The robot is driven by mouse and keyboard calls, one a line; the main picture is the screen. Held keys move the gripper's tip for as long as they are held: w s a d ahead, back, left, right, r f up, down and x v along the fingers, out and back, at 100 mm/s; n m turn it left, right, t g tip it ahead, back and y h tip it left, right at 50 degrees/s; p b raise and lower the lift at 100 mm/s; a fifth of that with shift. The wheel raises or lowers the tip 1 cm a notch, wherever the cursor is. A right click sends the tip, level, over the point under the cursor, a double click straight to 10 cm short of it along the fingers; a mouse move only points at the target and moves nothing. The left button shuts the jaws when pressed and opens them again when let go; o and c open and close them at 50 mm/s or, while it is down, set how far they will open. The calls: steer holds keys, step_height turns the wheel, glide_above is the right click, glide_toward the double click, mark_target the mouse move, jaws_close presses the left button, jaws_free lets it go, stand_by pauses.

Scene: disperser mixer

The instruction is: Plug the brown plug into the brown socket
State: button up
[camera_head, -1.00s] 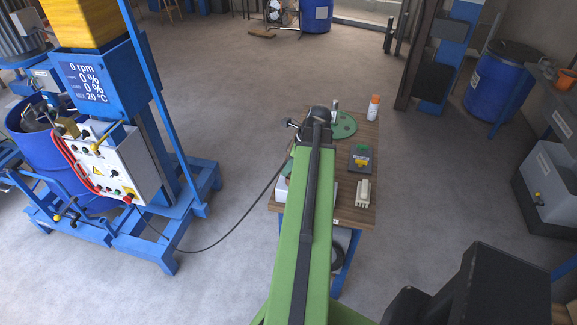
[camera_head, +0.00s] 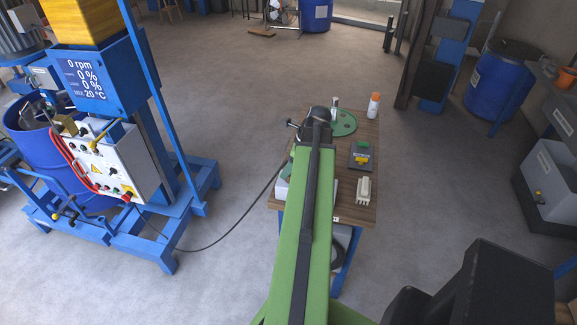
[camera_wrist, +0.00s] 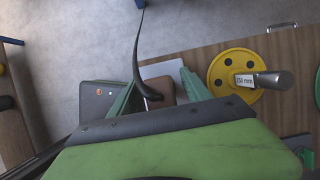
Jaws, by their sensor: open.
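In the wrist view, the brown plug (camera_wrist: 158,96) lies between the two green fingers of my gripper (camera_wrist: 160,80), with a black cable (camera_wrist: 137,45) rising from it. The gripper is open, and gaps show between the fingers and the plug. The plug's lower end is hidden behind my wrist. I cannot make out the brown socket in either view.
The wrist view shows a yellow disc (camera_wrist: 224,68) right of the fingers and a grey box (camera_wrist: 97,97) left.

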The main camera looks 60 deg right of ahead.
steer(key=shift+r, duration=0.1)
steer(key=p+v, duration=1.6)
steer(key=v, duration=0.1)
steer(key=shift+r, duration=0.2)
steer(key=shift+c, duration=0.2)
